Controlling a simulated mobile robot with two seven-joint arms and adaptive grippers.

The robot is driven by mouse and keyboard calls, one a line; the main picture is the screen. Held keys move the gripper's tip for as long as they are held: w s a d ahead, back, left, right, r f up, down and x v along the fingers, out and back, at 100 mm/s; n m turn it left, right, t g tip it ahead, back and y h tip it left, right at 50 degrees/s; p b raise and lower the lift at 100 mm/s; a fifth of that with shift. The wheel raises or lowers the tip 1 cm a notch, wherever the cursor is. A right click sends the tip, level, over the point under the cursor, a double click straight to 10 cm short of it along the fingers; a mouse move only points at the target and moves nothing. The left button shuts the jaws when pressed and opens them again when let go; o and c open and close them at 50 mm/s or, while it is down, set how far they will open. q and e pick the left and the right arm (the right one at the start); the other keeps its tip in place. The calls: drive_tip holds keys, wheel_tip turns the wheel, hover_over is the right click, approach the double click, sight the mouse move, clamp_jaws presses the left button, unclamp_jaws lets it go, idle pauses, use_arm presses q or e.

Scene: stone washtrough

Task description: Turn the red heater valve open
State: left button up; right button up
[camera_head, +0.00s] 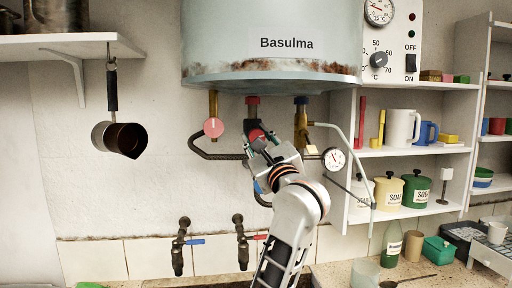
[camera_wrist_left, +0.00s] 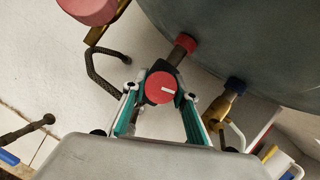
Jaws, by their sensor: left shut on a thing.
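The red heater valve (camera_head: 256,135) is a small round knob under the grey-blue boiler, below a pipe with a red collar. In the left wrist view the red valve (camera_wrist_left: 160,88) faces the camera, with a short white line on it lying nearly level. My left gripper (camera_head: 257,141) reaches up from below and is shut on the valve. In the left wrist view the gripper's fingers (camera_wrist_left: 160,97) stand on both sides of the knob. The dark valve body behind it is partly hidden. My right gripper is not in view.
The boiler (camera_head: 220,50) hangs just above. A pinkish-red disc (camera_head: 213,128) on a brass pipe is close to the left. A brass fitting (camera_head: 301,125) and a pressure gauge (camera_head: 334,159) are to the right. Two taps (camera_head: 181,243) (camera_head: 241,240) are below. Shelves (camera_head: 415,150) stand at right.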

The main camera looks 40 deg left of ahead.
use_arm(q)
drive_tip(key=n+g+b, duration=0.1)
drive_tip(key=n+b, duration=0.1)
drive_tip(key=n, duration=0.1)
drive_tip(key=n+g+b, duration=0.2)
drive_tip(key=n, duration=0.2)
drive_tip(key=shift+w+f+g, duration=0.1)
drive_tip(key=shift+f+g, duration=0.1)
drive_tip(key=shift+g, duration=0.1)
drive_tip(key=shift+n+b, duration=0.65)
drive_tip(key=shift+n, duration=0.55)
drive_tip(key=shift+n+g+h, duration=0.3)
drive_tip(key=shift+n+g, duration=0.2)
drive_tip(key=shift+n, duration=0.1)
drive_tip(key=shift+r+n+b, duration=0.1)
drive_tip(key=shift+n+b, duration=0.35)
drive_tip(key=shift+n, duration=0.45)
drive_tip(key=shift+n+g+h, duration=0.5)
drive_tip(key=shift+n+h, duration=0.1)
drive_tip(key=shift+n, duration=0.5)
drive_tip(key=shift+r+n+h+b, duration=0.1)
drive_tip(key=shift+n+h+b, duration=0.25)
drive_tip(key=shift+n, duration=0.65)
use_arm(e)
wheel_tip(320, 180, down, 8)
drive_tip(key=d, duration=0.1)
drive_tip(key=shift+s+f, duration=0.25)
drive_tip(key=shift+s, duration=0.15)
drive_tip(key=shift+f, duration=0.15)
